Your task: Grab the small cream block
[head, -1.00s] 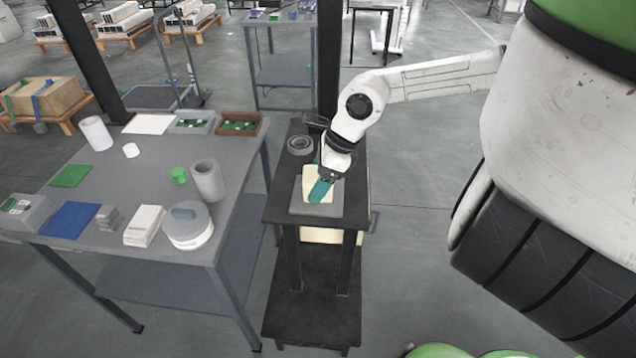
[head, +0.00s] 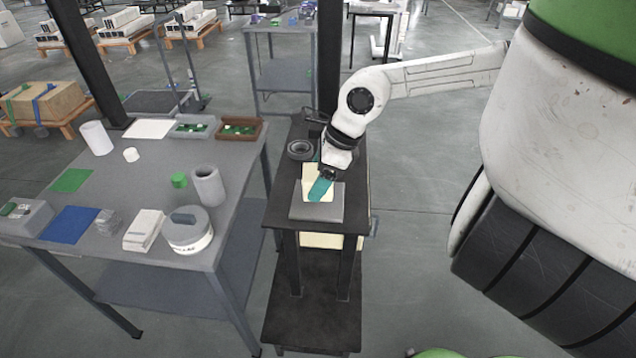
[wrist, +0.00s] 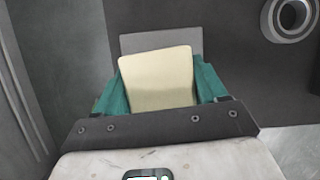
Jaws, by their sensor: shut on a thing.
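The cream block (head: 311,171) is over a grey square plate (head: 330,210) on the small dark table. In the wrist view the cream block (wrist: 158,80) fills the space between the two teal fingers. My gripper (head: 319,188) is shut on it, with one finger on each side (wrist: 158,85). The grey plate (wrist: 160,42) shows behind the block in the wrist view. The block's lower end is hidden, so I cannot tell whether it touches the plate.
A dark ring (head: 300,149) lies on the same dark table (head: 275,205) behind the plate. To the left, a grey table (head: 120,190) holds a grey cylinder (head: 208,187), a round tub (head: 188,234) and trays. Open floor lies to the right.

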